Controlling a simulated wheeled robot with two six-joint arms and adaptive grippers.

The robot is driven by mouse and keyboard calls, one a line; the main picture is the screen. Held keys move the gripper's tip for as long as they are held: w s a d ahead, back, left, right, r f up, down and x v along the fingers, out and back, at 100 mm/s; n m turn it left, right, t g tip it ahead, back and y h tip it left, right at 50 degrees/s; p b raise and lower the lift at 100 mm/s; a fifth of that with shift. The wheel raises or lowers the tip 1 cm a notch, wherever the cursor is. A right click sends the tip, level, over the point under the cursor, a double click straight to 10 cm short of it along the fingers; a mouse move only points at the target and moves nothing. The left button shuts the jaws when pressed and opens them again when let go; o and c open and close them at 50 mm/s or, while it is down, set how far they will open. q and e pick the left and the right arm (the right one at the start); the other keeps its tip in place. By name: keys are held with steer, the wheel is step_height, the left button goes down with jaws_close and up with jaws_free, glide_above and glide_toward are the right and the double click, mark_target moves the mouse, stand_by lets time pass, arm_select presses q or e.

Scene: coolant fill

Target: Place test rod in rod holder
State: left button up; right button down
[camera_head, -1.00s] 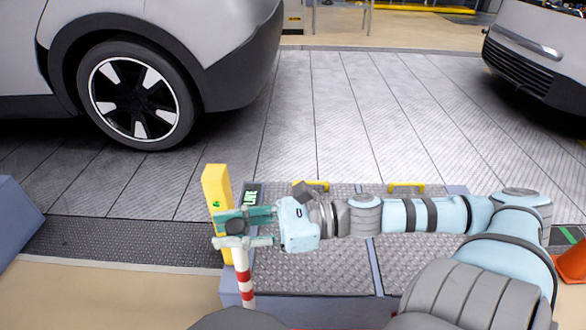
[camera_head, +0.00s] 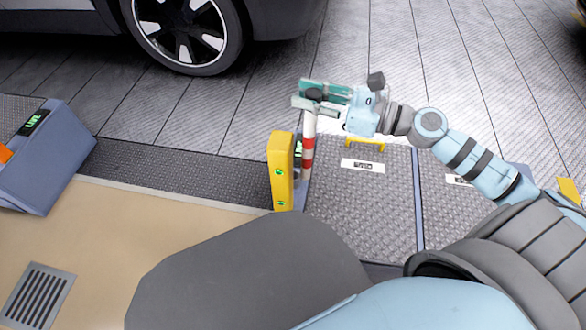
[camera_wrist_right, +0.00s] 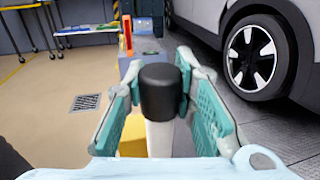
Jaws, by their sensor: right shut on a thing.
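The test rod (camera_head: 308,146) is white with red bands and hangs upright from my right gripper (camera_head: 314,95). In the right wrist view its black cap (camera_wrist_right: 160,90) sits between the teal fingers, which are shut around the rod's top. The rod stands just right of a yellow post (camera_head: 281,172) with green marks. The rod's lower end is close to the post and hard to make out. I cannot tell for certain which part is the rod holder, or whether the rod touches the post. My left gripper is not in view.
A grey-blue platform with a textured top (camera_head: 360,195) and a yellow handle (camera_head: 366,144) lies right of the post. A blue-grey box (camera_head: 50,160) with a green display stands at the left. A car wheel (camera_head: 185,30) is beyond. A floor grate (camera_head: 38,297) lies at lower left.

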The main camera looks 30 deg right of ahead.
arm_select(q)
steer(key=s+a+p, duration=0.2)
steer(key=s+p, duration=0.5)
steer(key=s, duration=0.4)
arm_select(e)
steer(key=w+r+m+t+h, duration=0.2)
steer(key=w+h, duration=0.1)
steer(key=w, duration=0.7)
arm_select(q)
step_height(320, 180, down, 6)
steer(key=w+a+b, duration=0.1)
steer(key=b, duration=0.4)
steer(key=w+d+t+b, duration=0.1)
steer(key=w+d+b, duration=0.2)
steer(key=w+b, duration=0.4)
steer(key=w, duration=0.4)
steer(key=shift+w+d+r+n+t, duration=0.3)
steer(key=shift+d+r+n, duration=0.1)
arm_select(e)
step_height(320, 180, down, 20)
steer(key=shift+d+r, duration=0.15)
steer(key=shift+d, duration=0.3)
